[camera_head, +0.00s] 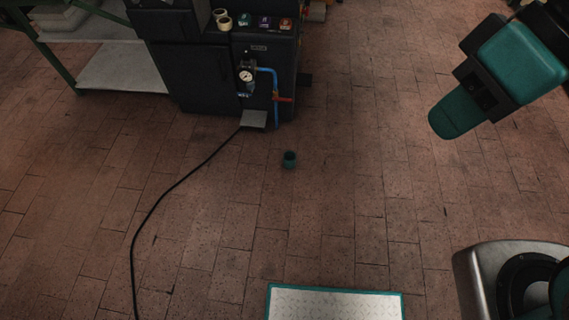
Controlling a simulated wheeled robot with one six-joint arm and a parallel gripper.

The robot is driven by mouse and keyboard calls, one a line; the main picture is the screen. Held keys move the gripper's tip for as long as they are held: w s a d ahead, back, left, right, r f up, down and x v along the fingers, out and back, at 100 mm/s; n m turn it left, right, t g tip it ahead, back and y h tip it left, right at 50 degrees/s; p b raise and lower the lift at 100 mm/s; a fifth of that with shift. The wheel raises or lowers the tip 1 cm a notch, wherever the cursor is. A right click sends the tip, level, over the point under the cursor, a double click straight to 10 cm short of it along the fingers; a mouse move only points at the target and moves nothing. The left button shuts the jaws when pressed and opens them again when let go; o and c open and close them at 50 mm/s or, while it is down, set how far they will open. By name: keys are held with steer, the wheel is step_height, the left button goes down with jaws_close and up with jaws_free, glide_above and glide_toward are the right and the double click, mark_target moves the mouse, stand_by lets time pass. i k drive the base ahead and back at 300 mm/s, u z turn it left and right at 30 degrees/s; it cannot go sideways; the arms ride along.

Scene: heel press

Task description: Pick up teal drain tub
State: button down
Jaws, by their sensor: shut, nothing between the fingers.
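The teal drain tub (289,160) is a small, dark teal, round cup. It stands upright on the brick floor near the middle of the view, a little in front of the black machine and its blue pipe. Its inside looks dark, and I cannot tell what is in it. My gripper (452,117) is at the upper right, shut and empty. It appears well to the right of the tub in the picture and apart from it.
The black machine (205,78) has a gauge (246,76), a blue pipe (275,104) with a red handle, and a grey pedal (254,119). A black cable (158,205) runs across the floor at left. A green-framed bench (115,68) stands upper left. Floor around the tub is clear.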

mark_target(289, 158)
steer(key=u, duration=0.5)
steer(key=i, duration=0.7)
steer(key=z, duration=0.1)
steer(key=k, duration=0.5)
steer(key=z, duration=1.4)
steer(key=i, duration=1.3)
steer(key=u, duration=2.15)
